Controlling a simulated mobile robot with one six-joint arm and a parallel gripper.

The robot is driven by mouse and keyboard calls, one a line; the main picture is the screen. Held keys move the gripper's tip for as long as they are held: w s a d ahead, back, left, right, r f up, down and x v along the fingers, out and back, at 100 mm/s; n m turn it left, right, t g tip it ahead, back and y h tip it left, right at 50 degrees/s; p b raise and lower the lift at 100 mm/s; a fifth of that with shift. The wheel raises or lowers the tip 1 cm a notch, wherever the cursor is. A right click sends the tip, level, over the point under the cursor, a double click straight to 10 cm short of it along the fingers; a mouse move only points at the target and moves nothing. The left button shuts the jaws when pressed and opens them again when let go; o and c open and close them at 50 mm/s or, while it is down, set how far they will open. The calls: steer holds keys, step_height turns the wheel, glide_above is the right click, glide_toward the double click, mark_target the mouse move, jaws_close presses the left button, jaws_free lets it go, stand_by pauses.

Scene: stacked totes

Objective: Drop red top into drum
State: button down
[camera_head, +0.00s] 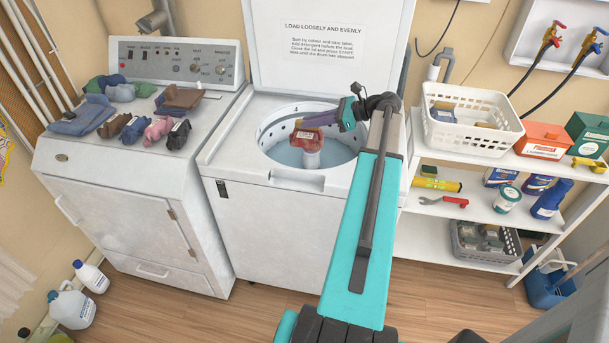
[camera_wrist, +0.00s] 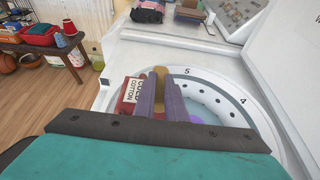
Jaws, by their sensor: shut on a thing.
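The red top (camera_head: 306,141) is a small folded red garment with a white label. In the wrist view the red top (camera_wrist: 128,96) shows at the left of the fingers, its label partly readable as "COTTON". The fingers hide part of the top.
The washer's lid (camera_head: 310,45) stands raised behind the drum. Folded clothes, including a pink one (camera_head: 158,129), lie on the neighbouring machine's top (camera_head: 75,150). A shelf unit (camera_head: 475,208) at right holds a white basket (camera_head: 468,138) and several containers. Bottles stand on the floor at left.

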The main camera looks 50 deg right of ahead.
steer(key=shift+f+b, duration=0.95)
steer(key=shift+f, duration=0.2)
steer(key=c, duration=1.7)
jaws_free()
steer(key=shift+c, duration=0.2)
steer(key=shift+s+d, duration=0.1)
steer(key=b+v, duration=0.2)
steer(key=v, duration=1.1)
steer(key=shift+s, duration=0.25)
steer(key=shift+r, duration=0.15)
